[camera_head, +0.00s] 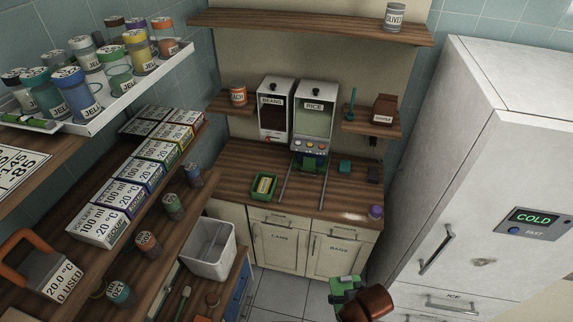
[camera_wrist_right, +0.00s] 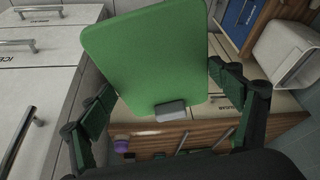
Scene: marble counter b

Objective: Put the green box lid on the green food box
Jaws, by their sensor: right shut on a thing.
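The green box lid (camera_wrist_right: 145,60) is a flat green slab with a grey block handle; in the right wrist view it fills the upper middle. My right gripper (camera_wrist_right: 160,82) is shut on it, its dark fingers at either side. In the head view bright green parts (camera_head: 344,283) show at the end of my right arm, at the bottom, in front of the counter; lid and gripper are hard to separate there. My left gripper is not in view.
The wooden counter (camera_head: 230,172) carries bean and rice dispensers (camera_head: 315,95), metal rails right of the box and a purple item (camera_head: 376,211). A white bin (camera_head: 208,255) stands lower left. A white fridge (camera_head: 450,150) bounds the right. Shelves with boxes and jars fill the left.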

